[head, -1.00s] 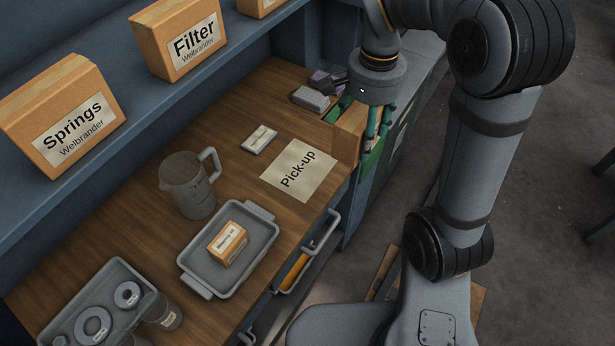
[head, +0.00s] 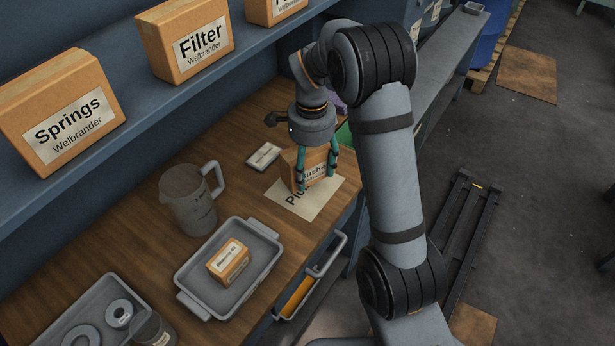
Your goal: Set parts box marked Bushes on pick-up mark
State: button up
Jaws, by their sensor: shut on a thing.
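My gripper (head: 317,172) is shut on a brown cardboard parts box (head: 290,158). The box's white label is partly covered by a finger; the letters that show read like "Bushes". The box is upright over the white pick-up mark (head: 320,205), a sheet on the wooden bench, and hides part of its lettering. I cannot tell whether the box's underside touches the sheet or hangs slightly above it.
A small labelled block (head: 264,155) lies just left of the mark. A clear jug (head: 188,200) and a grey tray (head: 213,308) with a small box (head: 229,261) stand nearer. Boxes marked Springs (head: 62,118) and Filter (head: 186,38) sit on the shelf above.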

aim_at(308, 151)
jog(key=shift+w+a+f, duration=0.25)
jog(key=shift+a+f, duration=0.15)
jog(key=shift+f, duration=1.85)
jog(key=shift+f, duration=0.2)
jog(key=o, duration=1.4)
jog(key=shift+o, duration=0.3)
jog(key=shift+r, duration=0.15)
notch_tip(308, 151, up, 12)
jog(key=shift+r+p, duration=0.1)
jog(key=shift+p, duration=0.55)
